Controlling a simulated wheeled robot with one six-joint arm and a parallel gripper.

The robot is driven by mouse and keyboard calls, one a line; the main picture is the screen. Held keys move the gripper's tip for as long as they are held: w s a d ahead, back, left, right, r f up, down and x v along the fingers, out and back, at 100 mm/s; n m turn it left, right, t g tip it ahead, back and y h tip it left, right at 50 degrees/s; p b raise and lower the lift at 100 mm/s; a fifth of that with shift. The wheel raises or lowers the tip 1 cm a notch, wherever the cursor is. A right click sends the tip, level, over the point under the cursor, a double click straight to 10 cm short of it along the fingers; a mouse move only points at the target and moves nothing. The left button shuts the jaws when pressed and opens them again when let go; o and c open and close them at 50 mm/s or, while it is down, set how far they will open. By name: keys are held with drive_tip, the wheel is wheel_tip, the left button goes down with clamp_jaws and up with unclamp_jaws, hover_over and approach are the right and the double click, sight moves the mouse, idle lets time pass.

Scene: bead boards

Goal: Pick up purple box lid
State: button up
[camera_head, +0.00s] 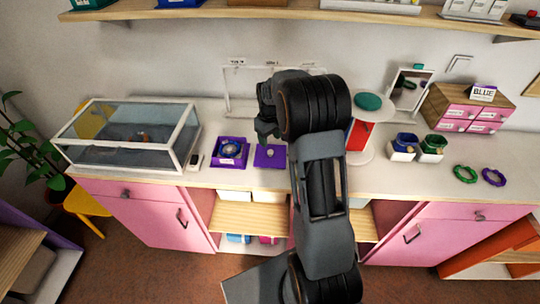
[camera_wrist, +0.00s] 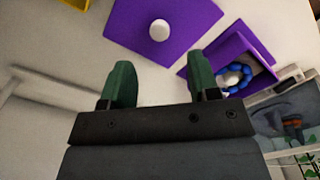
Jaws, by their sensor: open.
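The purple box lid (camera_head: 270,157) is a flat purple square with a round pale knob. It lies on the white countertop, right of the open purple box (camera_head: 230,152). In the wrist view the lid (camera_wrist: 185,20) is at the top centre, beyond my fingertips. The purple box (camera_wrist: 258,58) is to its lower right, with a blue beaded ring and something white inside. My gripper (camera_wrist: 160,85) is open and empty, with two green fingers apart. In the head view my arm hides part of the counter, and the fingertips are hard to make out near the lid's upper side.
A glass tank (camera_head: 130,132) stands on the left of the counter. A red and white stand with a green top (camera_head: 368,102), pots (camera_head: 433,147), bracelets (camera_head: 465,174) and a pink drawer box (camera_head: 470,112) stand right. A wooden shelf (camera_head: 300,14) runs above. A thin white frame (camera_head: 226,88) stands behind my gripper.

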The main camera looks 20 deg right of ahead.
sight(270, 151)
drive_tip(key=shift+s+f+p, duration=0.15)
drive_tip(key=shift+f+p, duration=0.75)
drive_tip(key=shift+f, duration=2.35)
drive_tip(key=shift+c, duration=0.4)
drive_tip(key=c, duration=0.9)
